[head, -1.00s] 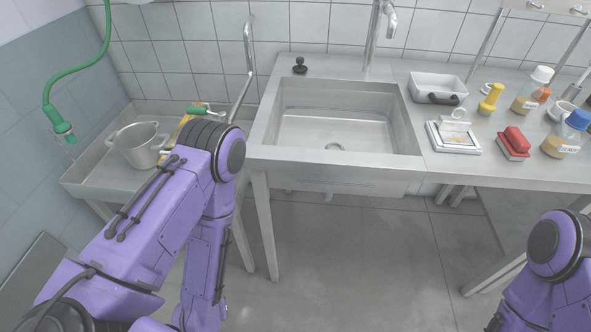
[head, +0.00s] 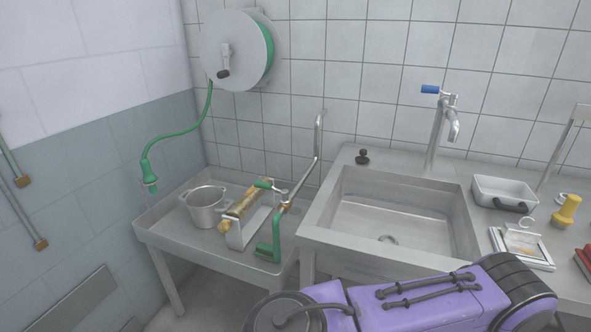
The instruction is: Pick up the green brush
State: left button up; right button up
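I cannot clearly make out a green brush. A green L-shaped piece (head: 268,246) stands at the front of the left side table, below a bent metal rod; I cannot tell whether it is a brush. A small green handle (head: 266,185) lies at the top of a yellowish cylinder (head: 246,200) in a metal holder on the same table. A purple arm link of mine crosses the bottom of the head view. Neither of my grippers is in view.
A metal pot (head: 205,210) stands on the side table (head: 160,237). A green hose nozzle (head: 149,180) hangs above it from a wall reel (head: 236,52). The sink (head: 385,222) is right of the table. A white tray (head: 504,190) and yellow object (head: 567,209) stand farther right.

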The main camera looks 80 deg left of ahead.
aim_at(263, 251)
jog(key=z, duration=0.05)
jog(key=k, duration=1.85)
jog(key=u, duration=2.15)
jog(key=i, duration=0.3)
jog(key=z, duration=0.05)
